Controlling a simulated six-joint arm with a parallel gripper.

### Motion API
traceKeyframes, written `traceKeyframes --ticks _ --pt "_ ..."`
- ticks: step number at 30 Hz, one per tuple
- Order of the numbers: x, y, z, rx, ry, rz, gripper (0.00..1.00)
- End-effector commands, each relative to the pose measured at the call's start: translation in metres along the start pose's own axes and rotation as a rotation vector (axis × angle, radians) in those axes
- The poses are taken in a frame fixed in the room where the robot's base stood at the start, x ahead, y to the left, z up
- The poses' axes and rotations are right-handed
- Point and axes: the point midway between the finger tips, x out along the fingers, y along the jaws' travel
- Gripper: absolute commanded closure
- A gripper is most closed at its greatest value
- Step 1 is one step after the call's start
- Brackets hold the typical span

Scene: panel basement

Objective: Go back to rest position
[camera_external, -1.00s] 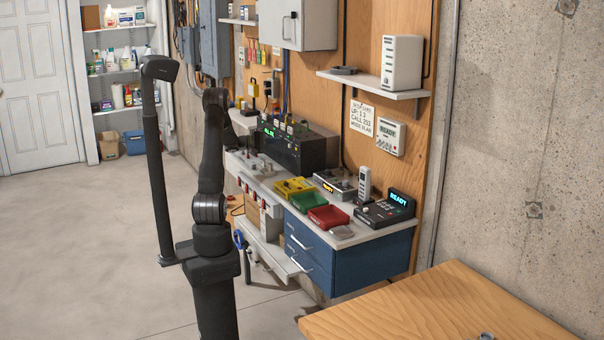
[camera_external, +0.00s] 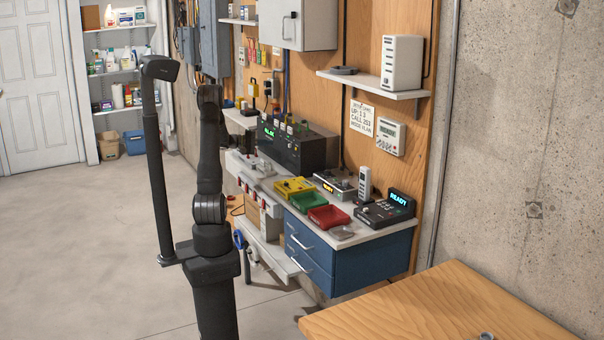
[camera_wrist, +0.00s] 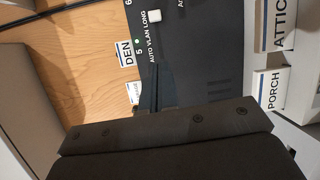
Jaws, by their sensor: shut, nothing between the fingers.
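My gripper (camera_wrist: 156,88) shows in the wrist view as narrow dark fingers, closed together with nothing between them. The fingers point toward a black panel (camera_wrist: 190,60) with a white button (camera_wrist: 154,16), a small green light and the text "AUTO VLAN LONG". I cannot tell how far the fingertips are from the panel, but nothing is held. In the external view my arm stands upright left of the workbench, and its far end hides the gripper.
A "DEN" label (camera_wrist: 126,54) is on the wood; "ATTIC" (camera_wrist: 283,25) and "PORCH" (camera_wrist: 270,90) labels are at right. The bench holds a black unit (camera_external: 290,147), yellow box (camera_external: 294,187), green tray (camera_external: 309,202) and red tray (camera_external: 328,216). Floor at left is clear.

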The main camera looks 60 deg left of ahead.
Motion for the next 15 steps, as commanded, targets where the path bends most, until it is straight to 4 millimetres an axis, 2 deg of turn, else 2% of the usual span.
traceKeyframes --ticks 3,15 --pt "0.019 0.002 0.018 -0.026 -0.034 -0.029 1.0" --pt "0.07 0.002 0.081 -0.111 -0.135 -0.133 1.0"
